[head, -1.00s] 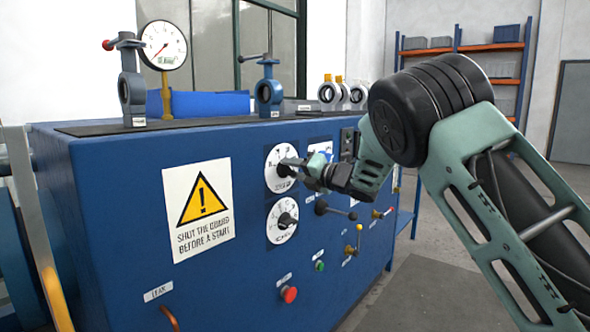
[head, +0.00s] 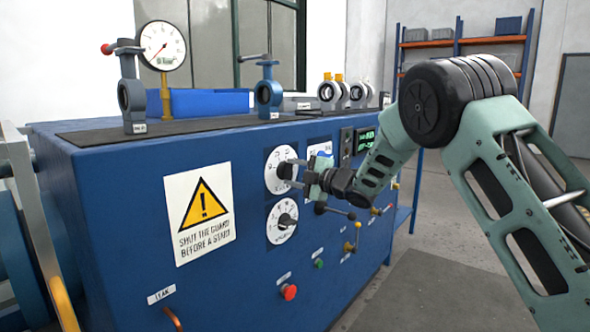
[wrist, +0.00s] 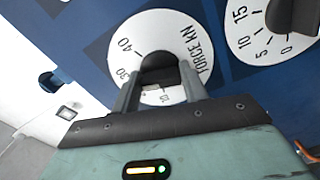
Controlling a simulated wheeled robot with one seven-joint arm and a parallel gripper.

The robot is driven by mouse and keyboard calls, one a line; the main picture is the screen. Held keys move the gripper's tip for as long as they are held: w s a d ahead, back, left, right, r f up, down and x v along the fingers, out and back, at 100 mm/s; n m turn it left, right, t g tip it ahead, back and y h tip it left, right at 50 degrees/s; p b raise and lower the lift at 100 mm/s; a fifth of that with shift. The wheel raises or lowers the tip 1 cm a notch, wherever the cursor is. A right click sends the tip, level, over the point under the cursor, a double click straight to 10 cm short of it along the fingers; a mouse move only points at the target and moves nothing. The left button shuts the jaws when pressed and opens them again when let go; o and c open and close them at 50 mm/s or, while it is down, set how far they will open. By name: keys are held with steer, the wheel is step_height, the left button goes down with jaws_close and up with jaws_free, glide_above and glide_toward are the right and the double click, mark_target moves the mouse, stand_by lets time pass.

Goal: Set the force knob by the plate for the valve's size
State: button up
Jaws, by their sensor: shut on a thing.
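The force knob (wrist: 158,70) is dark and sits in the middle of a white dial marked FORCE KN. My gripper (wrist: 160,92) is shut on this knob, one finger on each side. The marks 40, 30 and 10 show; the fingers cover part of the scale, and I cannot tell the exact setting. In the head view my gripper (head: 292,172) is at the upper white dial (head: 277,156) on the blue bench front. A white plate (head: 319,149) right of the dial is partly hidden by my gripper.
A second dial (head: 276,232) is just below; it also shows in the wrist view (wrist: 244,47). Levers (head: 336,211), a red button (head: 289,292) and a green button (head: 319,263) are lower on the panel. A pressure gauge (head: 162,38) stands on the bench. Floor is clear at right.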

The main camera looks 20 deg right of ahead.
steer(key=shift+s+a+f+m+p, duration=0.1)
steer(key=shift+m+p, duration=1.2)
steer(key=shift+m, duration=1.25)
steer(key=shift+f+m+p, duration=0.1)
steer(key=shift+m+p, duration=1.15)
steer(key=shift+m, duration=1.3)
steer(key=o, duration=1)
steer(key=v, duration=1.7)
steer(key=shift+s+b, duration=0.15)
steer(key=shift+b, duration=0.15)
